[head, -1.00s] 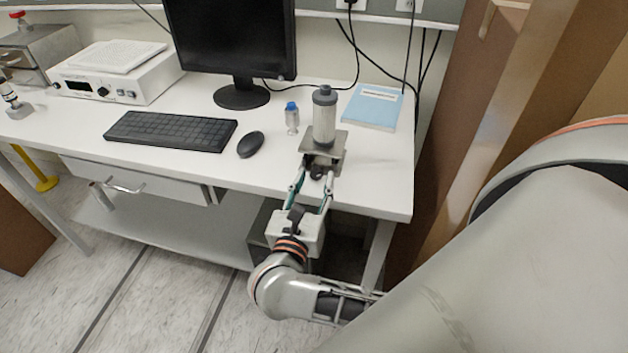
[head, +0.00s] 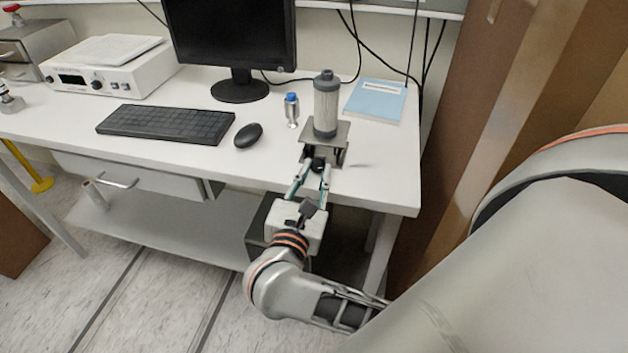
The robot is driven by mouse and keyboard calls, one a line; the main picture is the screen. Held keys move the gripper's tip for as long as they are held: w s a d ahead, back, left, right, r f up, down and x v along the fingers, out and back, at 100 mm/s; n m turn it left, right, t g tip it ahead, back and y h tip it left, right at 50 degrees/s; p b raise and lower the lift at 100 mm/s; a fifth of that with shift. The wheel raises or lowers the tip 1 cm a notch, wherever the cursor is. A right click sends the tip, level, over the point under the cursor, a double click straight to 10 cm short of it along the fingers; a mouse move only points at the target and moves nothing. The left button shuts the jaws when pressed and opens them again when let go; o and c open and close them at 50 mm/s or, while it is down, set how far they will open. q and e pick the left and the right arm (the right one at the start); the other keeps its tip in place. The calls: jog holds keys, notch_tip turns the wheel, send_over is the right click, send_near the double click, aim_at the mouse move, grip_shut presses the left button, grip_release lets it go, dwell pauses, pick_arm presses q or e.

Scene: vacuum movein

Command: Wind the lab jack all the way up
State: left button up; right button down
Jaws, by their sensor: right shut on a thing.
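The lab jack (head: 338,133) stands on the white bench near its front right edge. Its square metal top plate is raised above the bench, and a grey cylinder with a dark cap (head: 325,105) stands upright on it. The jack's dark knob (head: 318,165) faces the front edge. My right gripper (head: 316,170) reaches in from below and is shut on the knob, its two fingers on either side of it. The fingers partly hide the knob and the jack's lower part. My left gripper is out of view.
A small blue-capped bottle (head: 292,110) stands just left of the jack. A blue book (head: 375,101) lies behind it to the right. A mouse (head: 248,135), keyboard (head: 166,124) and monitor (head: 232,35) are further left. A brown cabinet (head: 480,110) stands right of the bench.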

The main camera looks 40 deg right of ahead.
dwell(0.3)
jog(key=c, duration=1.8)
grip_release()
jog(key=v, duration=0.7)
jog(key=shift+s+a, duration=0.15)
jog(key=shift+s, duration=0.05)
